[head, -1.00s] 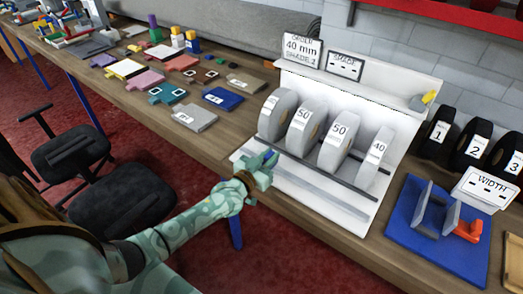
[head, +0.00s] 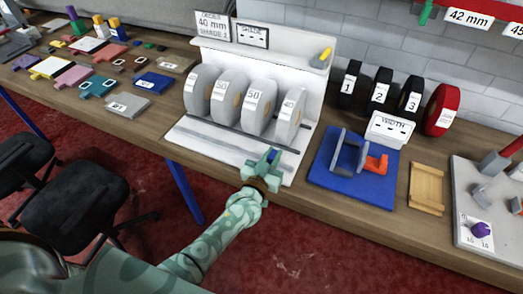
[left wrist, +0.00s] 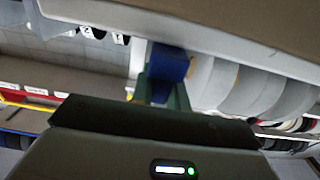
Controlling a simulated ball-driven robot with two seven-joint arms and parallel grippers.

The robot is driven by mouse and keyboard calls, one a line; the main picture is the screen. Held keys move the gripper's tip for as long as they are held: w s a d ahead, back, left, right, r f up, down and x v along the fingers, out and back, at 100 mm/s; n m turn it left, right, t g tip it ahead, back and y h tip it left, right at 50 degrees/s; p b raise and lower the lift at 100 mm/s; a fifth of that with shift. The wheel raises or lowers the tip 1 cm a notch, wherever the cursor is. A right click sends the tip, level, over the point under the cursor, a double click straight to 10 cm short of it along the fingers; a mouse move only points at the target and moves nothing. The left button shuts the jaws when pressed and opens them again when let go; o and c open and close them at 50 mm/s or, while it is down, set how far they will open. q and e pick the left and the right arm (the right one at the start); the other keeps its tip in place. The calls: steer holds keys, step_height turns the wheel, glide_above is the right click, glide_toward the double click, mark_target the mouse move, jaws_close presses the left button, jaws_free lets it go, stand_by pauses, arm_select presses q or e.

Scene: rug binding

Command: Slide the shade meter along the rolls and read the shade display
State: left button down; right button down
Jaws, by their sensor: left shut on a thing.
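Several grey rolls stand in a row on a white stand (head: 195,141); they include a leftmost roll (head: 192,92), a roll marked 50 (head: 254,100) and the rightmost roll marked 40 (head: 290,106). The shade display (head: 252,36) at the stand's top shows only dashes. My left gripper (head: 267,162) is in front of the stand's right part, below the right-hand rolls. It is shut on a small blue block, apparently the shade meter (head: 275,156). The meter (left wrist: 168,62) also shows between the green fingers in the left wrist view, beside the rolls. My right gripper is out of view.
An order card (head: 213,25) reads 40 mm, shade 2. To the right lie a blue mat (head: 328,176) with a grey and orange fixture, a width display (head: 391,128) and black rolls (head: 381,90). Colored samples (head: 98,85) cover the bench's left part.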

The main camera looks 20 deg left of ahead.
arm_select(q)
steer(key=shift+d, duration=0.25)
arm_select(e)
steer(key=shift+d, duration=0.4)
arm_select(q)
steer(key=c, duration=1.4)
jaws_free()
steer(key=shift+o, duration=0.2)
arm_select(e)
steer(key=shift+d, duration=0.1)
arm_select(q)
steer(key=shift+s, duration=0.1)
